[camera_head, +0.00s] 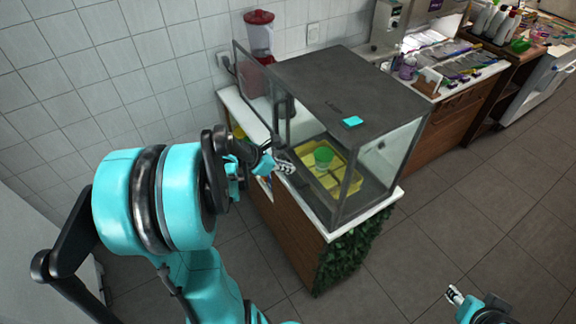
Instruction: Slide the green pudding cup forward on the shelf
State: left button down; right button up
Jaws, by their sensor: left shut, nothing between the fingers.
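The green pudding cup (323,156) stands upright on a yellow tray (354,187) inside a glass display case (350,95). My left gripper (289,166) is shut and empty, at the open left side of the case. It is to the left of the cup, with a small gap visible between them. My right gripper (453,293) is low at the bottom right, far from the case; its finger state is too small to tell.
The case has a dark roof and frame posts close around the cup. It stands on a white-topped wooden counter (288,232) with leafy greenery (347,250). A red-lidded dispenser (259,38) stands behind. Another counter with bottles is at the upper right. The floor at right is clear.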

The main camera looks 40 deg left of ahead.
aim_at(316, 168)
pick_arm(q)
jog(key=b+x, duration=0.1)
jog(key=x, duration=0.5)
jog(key=shift+f, duration=0.1)
jog(key=w, duration=0.1)
jog(key=w+d, duration=0.1)
jog(key=w, duration=0.1)
jog(key=shift+w+d, duration=0.25)
jog(key=shift+w, duration=0.3)
jog(key=w+d+b, duration=0.1)
jog(key=w+d, duration=0.1)
jog(key=w, duration=0.3)
jog(key=w+d, duration=0.2)
jog(key=w, duration=0.3)
jog(key=w+d+b, duration=0.1)
jog(key=w+d, duration=0.1)
jog(key=w, duration=0.3)
jog(key=shift+w+d+b, duration=0.25)
jog(key=shift+w+b, duration=0.05)
jog(key=shift+w, duration=0.05)
jog(key=shift+s, duration=0.15)
